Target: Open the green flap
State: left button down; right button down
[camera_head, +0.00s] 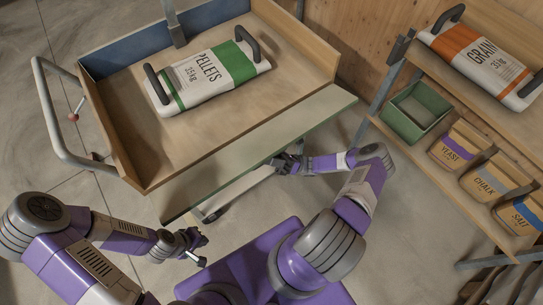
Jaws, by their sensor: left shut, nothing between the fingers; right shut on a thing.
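The green flap (245,146) is a long pale panel with green edges along the near side of the wooden cart (140,152). Its broad face shows, and it slopes outward and down from the tray's open near side. My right gripper (280,163) is at the flap's lower edge, right of its middle, and is shut on it; the fingers are small and partly hidden there. My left gripper (202,251) is shut and empty, low in front of the cart's near left corner, apart from the flap.
A pellets bag (215,75) with dark handles lies in the cart tray. A bent metal push bar (47,115) is at the cart's left. At right, a wooden shelf holds a grain bag (480,60), a green bin (415,112) and yeast, chalk and salt bags. Open floor lies between.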

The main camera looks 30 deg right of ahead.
jog(key=shift+r+m, duration=0.25)
jog(key=shift+m, duration=0.05)
jog(key=c, duration=1.1)
grip_release()
jog(key=shift+d+f, duration=0.1)
jog(key=shift+f, duration=0.05)
jog(key=v, duration=0.7)
jog(key=shift+s+d+b, duration=0.2)
jog(key=shift+d+b, duration=0.05)
jog(key=shift+b, duration=0.2)
jog(key=shift+f, duration=0.15)
